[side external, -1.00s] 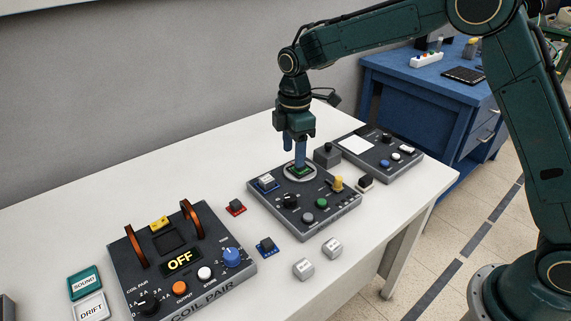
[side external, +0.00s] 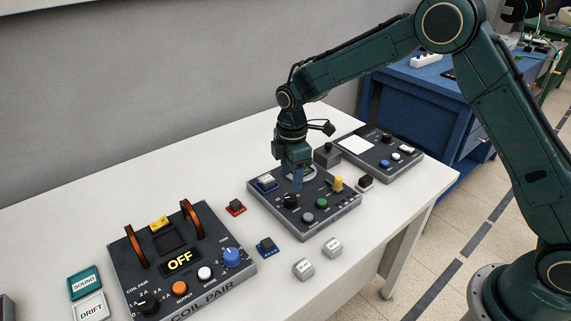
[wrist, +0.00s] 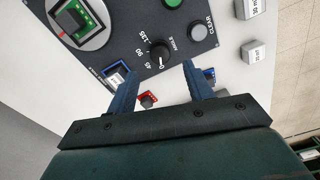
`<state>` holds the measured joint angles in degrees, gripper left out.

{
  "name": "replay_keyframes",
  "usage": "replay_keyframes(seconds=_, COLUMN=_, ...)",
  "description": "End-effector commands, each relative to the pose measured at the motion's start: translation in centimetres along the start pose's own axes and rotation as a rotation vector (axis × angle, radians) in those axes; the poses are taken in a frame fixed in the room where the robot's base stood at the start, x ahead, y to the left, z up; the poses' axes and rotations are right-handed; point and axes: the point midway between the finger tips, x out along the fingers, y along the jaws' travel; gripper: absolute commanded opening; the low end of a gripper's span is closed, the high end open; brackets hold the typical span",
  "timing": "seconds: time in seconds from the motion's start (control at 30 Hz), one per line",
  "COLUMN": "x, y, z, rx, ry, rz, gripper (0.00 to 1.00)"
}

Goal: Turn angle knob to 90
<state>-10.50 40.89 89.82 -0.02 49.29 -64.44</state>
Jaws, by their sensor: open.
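The angle knob (wrist: 159,54) is a black knob with a white pointer mark, on a dark panel with printed marks 0, 45, 90 and 135. Its pointer appears to be at the 0 mark. The knob (side external: 290,202) also shows in the side view, just under the fingers. My gripper (wrist: 156,74) is open in the wrist view, with its two blue fingers apart on either side of the knob's line. In the side view my gripper (side external: 297,188) is low over the panel (side external: 275,213), close to the knob; contact cannot be told.
The coil pair box (side external: 215,270) stands at the left. Small loose blocks lie between and in front.

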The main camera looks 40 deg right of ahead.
Motion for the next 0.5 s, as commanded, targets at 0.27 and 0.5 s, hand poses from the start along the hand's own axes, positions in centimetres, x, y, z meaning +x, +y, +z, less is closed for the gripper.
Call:
replay_keyframes(seconds=0.27, x=4.3, y=-0.1, z=0.0, rx=0.0, ry=-0.001, rz=-0.003, gripper=0.52)
replay_keyframes(seconds=0.5, x=6.5, y=0.0, z=0.0, rx=0.0, ry=0.0, rz=-0.001, gripper=0.52)
